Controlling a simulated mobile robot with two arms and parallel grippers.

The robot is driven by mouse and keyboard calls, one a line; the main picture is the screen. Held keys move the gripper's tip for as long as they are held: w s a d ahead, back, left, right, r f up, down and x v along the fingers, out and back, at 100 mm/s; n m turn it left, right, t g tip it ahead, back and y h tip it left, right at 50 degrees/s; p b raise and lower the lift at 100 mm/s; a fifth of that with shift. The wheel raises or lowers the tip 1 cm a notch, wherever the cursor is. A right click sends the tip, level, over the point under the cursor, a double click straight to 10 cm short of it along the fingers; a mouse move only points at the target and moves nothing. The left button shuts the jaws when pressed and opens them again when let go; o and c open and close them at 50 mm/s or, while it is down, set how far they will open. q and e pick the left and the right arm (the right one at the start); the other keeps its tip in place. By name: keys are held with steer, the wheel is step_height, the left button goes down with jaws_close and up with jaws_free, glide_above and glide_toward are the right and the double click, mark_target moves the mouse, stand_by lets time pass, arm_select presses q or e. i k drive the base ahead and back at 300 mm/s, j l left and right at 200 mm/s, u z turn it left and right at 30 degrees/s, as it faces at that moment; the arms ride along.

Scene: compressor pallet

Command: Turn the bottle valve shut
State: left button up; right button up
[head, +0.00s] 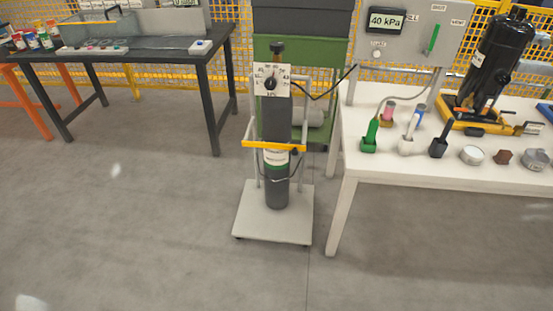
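A dark grey gas bottle (275,190) stands upright on a pale wheeled trolley (253,222), with a yellow bar (258,144) across its front. The dial's marks are too small to read. A black hose runs from there to the right. Neither of my grippers shows in the head view.
A white table (352,170) on the right holds tools, small parts and a black compressor (497,50). A panel behind it has a display (385,21) reading 40 kPa. A dark table (150,50) stands at the back left. The floor in front is clear.

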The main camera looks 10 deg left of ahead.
mark_target(276, 47)
steer(key=z, duration=0.6)
steer(key=i+j+z, duration=0.15)
steer(key=j+z, duration=0.25)
steer(key=i+j+z, duration=0.1)
steer(key=j+z, duration=0.25)
steer(key=j, duration=0.2)
steer(key=j+z, duration=0.4)
steer(key=i+j, duration=0.05)
steer(key=j, duration=0.05)
